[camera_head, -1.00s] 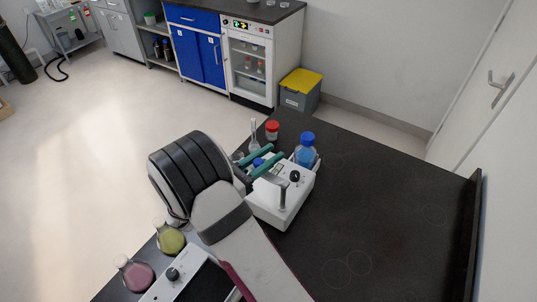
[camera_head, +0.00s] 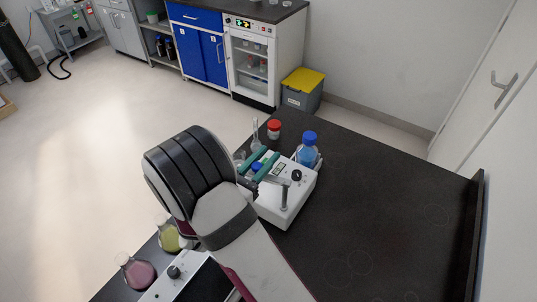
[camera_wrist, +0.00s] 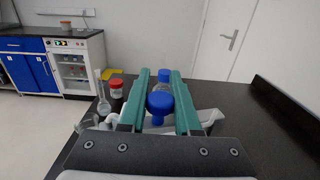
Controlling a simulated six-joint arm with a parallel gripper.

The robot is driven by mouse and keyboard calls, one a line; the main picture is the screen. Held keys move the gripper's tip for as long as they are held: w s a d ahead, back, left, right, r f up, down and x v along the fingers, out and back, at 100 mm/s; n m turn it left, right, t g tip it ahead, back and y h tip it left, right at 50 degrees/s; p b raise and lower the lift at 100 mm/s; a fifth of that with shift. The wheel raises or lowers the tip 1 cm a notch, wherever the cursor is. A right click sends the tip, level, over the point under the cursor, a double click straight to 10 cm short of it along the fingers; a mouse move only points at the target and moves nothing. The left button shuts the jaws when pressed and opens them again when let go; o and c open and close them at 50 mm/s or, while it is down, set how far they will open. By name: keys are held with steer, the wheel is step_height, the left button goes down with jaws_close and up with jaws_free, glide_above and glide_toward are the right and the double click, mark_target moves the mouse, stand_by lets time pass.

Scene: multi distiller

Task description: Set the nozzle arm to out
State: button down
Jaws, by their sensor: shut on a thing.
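The white multi distiller (camera_head: 283,202) stands on the black bench with a black knob (camera_head: 296,174) and a grey post on its top. A grey bar, which looks like the nozzle arm (camera_head: 277,180), runs from the post toward my fingers. My gripper (camera_head: 263,163) reaches over the distiller with its two green fingers. In the wrist view a round blue piece (camera_wrist: 160,104) lies between the fingers, and it looks like the end of the nozzle arm. My gripper is shut on it. The exact contact is partly hidden by the fingers.
A blue-capped bottle (camera_head: 308,152) stands just behind the distiller. A red-capped jar (camera_head: 274,129) and a glass flask (camera_head: 256,136) stand at its far left. Flasks with yellow (camera_head: 170,238) and pink liquid (camera_head: 138,273) stand at front left. The bench's right side is clear.

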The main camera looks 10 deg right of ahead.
steer(key=shift+s+a+n+t+y, duration=0.2)
steer(key=shift+n+t+y, duration=0.35)
steer(key=shift+y, duration=0.1)
steer(key=shift+s+a+n+t+y, duration=0.25)
steer(key=shift+n+t+y, duration=0.25)
steer(key=shift+y, duration=0.2)
steer(key=shift+s+a+n+t+y, duration=0.2)
steer(key=shift+n+t+y, duration=0.25)
steer(key=shift+n+y, duration=0.15)
steer(key=c, duration=0.6)
jaws_free()
steer(key=v, duration=1.5)
steer(key=shift+s+a, duration=0.15)
steer(key=shift+s, duration=0.2)
